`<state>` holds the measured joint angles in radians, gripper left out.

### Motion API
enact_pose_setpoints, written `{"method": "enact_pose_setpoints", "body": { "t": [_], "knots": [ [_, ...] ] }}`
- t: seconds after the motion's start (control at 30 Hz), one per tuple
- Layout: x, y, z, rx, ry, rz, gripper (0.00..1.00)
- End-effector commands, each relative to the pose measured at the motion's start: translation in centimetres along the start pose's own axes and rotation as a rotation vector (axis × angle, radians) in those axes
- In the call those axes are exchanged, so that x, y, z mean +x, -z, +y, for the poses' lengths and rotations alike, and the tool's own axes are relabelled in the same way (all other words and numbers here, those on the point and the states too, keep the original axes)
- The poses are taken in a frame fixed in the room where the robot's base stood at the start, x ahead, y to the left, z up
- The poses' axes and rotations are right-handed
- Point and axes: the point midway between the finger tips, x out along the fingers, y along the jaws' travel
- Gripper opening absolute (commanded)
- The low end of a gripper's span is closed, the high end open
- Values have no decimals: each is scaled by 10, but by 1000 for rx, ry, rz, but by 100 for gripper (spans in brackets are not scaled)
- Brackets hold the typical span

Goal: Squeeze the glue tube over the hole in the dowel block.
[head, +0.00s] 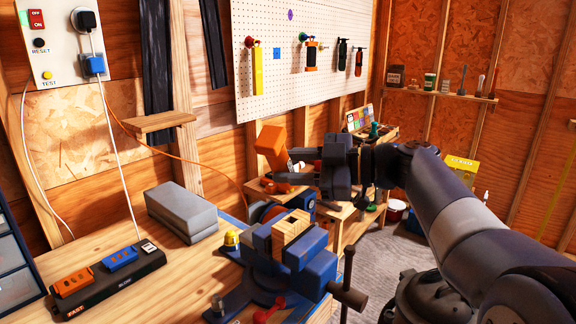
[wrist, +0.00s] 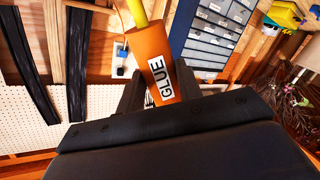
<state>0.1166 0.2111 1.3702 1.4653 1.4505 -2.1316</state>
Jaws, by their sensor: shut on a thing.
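The orange glue tube (head: 271,142) is held tilted in my gripper (head: 292,165). In the wrist view the tube (wrist: 160,72) shows its GLUE label between the dark fingers of my gripper (wrist: 155,92), and a yellow part (wrist: 137,12) shows at its far end. The pale wooden dowel block (head: 291,227) is clamped between the blue jaws of a vise (head: 300,250) on the bench. The tube appears above the block in the head view, apart from it. The hole cannot be made out.
The vise handle (head: 347,290) sticks up at the right. A grey block (head: 182,211), a small yellow item (head: 231,239) and a black tray (head: 110,284) with orange and blue pieces are on the bench (head: 190,285). A pegboard (head: 300,50) with tools hangs behind.

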Motion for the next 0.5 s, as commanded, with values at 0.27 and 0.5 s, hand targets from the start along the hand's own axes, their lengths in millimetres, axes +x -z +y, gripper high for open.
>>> {"method": "enact_pose_setpoints", "body": {
  "t": [0.27, 0.5],
  "knots": [
    [0, -2, -1, -4, -3, 1, 27],
    [1, -13, -8, -3, -5, 1, 27]
  ]
}}
